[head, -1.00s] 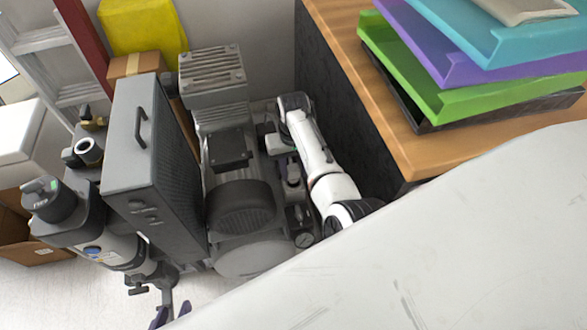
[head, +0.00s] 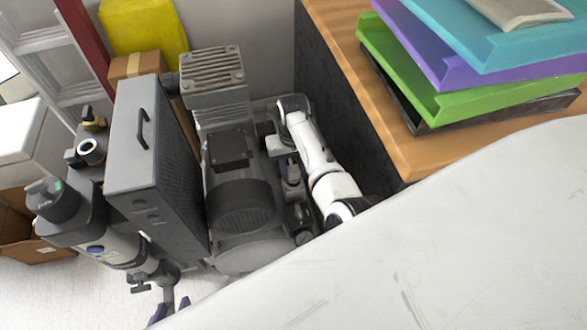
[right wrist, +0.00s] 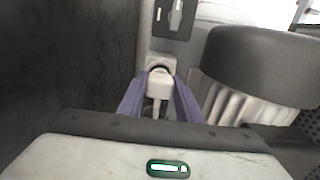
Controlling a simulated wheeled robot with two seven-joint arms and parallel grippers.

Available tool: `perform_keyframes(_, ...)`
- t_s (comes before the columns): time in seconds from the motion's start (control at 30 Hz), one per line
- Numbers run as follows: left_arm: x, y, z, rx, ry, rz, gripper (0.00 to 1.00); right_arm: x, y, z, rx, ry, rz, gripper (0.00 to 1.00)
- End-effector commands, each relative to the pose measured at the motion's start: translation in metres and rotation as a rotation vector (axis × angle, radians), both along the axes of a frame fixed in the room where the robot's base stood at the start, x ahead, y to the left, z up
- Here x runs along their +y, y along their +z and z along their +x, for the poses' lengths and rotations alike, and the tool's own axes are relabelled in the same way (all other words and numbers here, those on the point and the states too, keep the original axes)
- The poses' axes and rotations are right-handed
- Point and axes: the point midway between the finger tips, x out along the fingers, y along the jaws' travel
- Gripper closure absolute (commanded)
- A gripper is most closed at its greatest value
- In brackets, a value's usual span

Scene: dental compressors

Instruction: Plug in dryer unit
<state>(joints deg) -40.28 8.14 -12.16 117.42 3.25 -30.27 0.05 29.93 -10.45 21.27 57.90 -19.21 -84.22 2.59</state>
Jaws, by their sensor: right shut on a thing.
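My right gripper (right wrist: 158,104) has its purple fingers shut on a white plug (right wrist: 160,84) in the right wrist view. The plug points at a grey socket panel (right wrist: 185,28) with a white switch. Its front end meets a dark round opening; I cannot tell how deep it sits. A tall grey box with a handle (head: 135,175), perhaps the dryer unit, stands left of the compressor. My left gripper (head: 171,310) is open at the bottom edge, its purple fingertips apart.
The grey compressor (head: 238,205) stands close beside my right arm. A wooden desk (head: 395,150) with stacked trays (head: 430,105) is on the right. A canister (head: 100,245), a cardboard box (head: 45,250) and a yellow box (head: 140,25) are at the left and back.

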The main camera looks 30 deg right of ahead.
Motion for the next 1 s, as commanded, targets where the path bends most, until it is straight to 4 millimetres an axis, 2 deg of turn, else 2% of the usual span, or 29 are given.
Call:
perform_keyframes(0.27, 0.0, -0.001, 0.0, 0.001, 0.0, 0.0, 0.69, 0.0, -0.001, 0.0, 0.0, 0.0, -0.001, 0.91)
perform_keyframes(0.87, 0.0, -0.015, 0.0, 0.002, -0.001, 0.001, 0.69, 0.0, -0.022, 0.0, 0.0, 0.0, 0.0, 0.91)
perform_keyframes(0.9, 0.0, -0.014, 0.0, 0.002, -0.001, 0.001, 0.69, 0.0, -0.02, 0.001, -0.001, 0.0, 0.0, 0.64)
perform_keyframes(1.0, 0.0, -0.014, 0.0, 0.002, -0.002, 0.0, 0.69, 0.0, -0.02, 0.0, -0.001, 0.0, 0.0, 0.47)
